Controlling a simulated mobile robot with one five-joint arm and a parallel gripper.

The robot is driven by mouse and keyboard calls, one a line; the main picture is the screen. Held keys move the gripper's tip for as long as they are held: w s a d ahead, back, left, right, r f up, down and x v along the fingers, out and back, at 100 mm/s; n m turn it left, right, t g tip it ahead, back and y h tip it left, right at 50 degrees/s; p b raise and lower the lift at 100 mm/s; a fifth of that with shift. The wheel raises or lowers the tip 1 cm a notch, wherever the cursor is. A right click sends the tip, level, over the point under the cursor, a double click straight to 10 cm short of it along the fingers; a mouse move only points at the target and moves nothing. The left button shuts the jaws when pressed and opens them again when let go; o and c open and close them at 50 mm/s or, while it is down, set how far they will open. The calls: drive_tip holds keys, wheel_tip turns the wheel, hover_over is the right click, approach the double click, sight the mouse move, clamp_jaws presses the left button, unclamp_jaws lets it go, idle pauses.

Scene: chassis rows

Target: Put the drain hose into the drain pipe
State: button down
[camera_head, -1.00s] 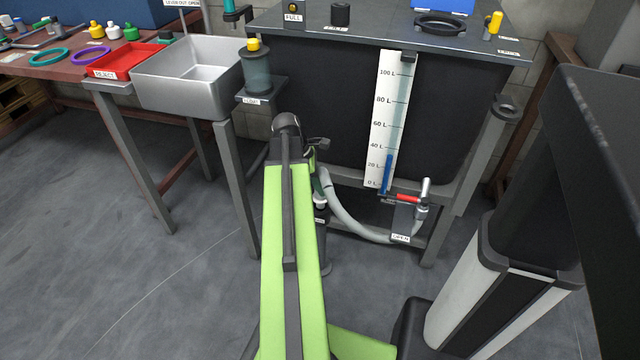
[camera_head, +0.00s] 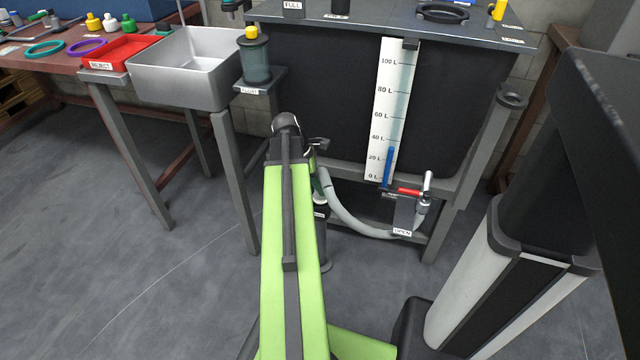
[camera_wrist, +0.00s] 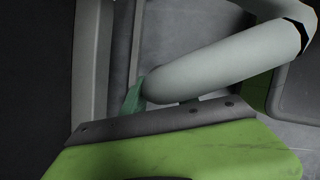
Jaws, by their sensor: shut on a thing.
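The pale grey drain hose (camera_head: 346,215) hangs in a sagging curve from the valve under the tank, at right, to my gripper (camera_head: 319,183) at left. My gripper is mostly hidden behind my green arm. In the wrist view the hose (camera_wrist: 215,70) runs from upper right down to the teal fingertips of my gripper (camera_wrist: 150,100), which is shut on it. The hose's very end is hidden there. A dark upright pipe (camera_head: 323,245), seemingly the drain pipe, stands on the floor below my gripper, partly behind my arm. I cannot tell whether hose and pipe touch.
The black tank (camera_head: 320,100) with its level scale (camera_head: 391,105) stands ahead on a grey frame. The valve has a red handle (camera_head: 408,191) beside an OPEN tag. A metal sink (camera_head: 185,85) and red reject tray (camera_head: 118,53) are at left. Floor at left is clear.

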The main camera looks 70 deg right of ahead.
drive_tip(key=shift+f+b, duration=0.35)
drive_tip(key=shift+f, duration=0.15)
drive_tip(key=c, duration=0.9)
unclamp_jaws()
drive_tip(key=shift+o, duration=0.2)
drive_tip(key=shift+r, duration=0.1)
drive_tip(key=w+p+v, duration=0.1)
drive_tip(key=p+v, duration=0.4)
drive_tip(key=v, duration=0.1)
drive_tip(key=w+a+f, duration=0.1)
drive_tip(key=w+a, duration=0.3)
drive_tip(key=w, duration=0.5)
drive_tip(key=shift+w+a, duration=0.3)
drive_tip(key=shift+w, duration=0.05)
